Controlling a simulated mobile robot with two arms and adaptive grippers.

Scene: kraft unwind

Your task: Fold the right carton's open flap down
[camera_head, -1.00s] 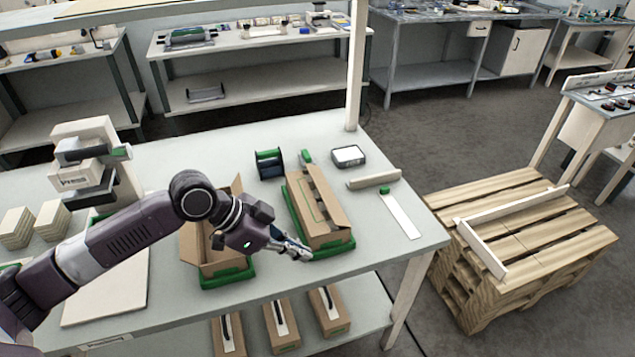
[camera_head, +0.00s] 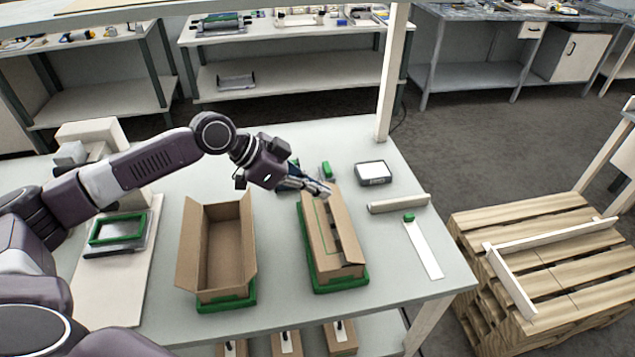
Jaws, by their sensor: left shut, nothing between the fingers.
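The right carton (camera_head: 319,258) is a long brown box in a green tray (camera_head: 342,287) on the bench. Its long top panels lie nearly closed, with a narrow dark gap between them. I cannot tell whether the right panel (camera_head: 346,228) lies fully flat. My left gripper (camera_head: 327,190) is shut and empty at the far end of this carton. Its fingertips are at or just above the top edge; contact is unclear. The gripper hides part of that end. The left carton (camera_head: 228,256) stands open with its side flaps spread, in another green tray (camera_head: 226,304). My right gripper is out of view.
A dark-framed device (camera_head: 373,173), a pale bar (camera_head: 398,204) and a white strip with a green end (camera_head: 424,250) lie right of the cartons. A green block (camera_head: 327,171) is behind the gripper. A wooden pallet (camera_head: 545,255) stands beyond the bench's right edge.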

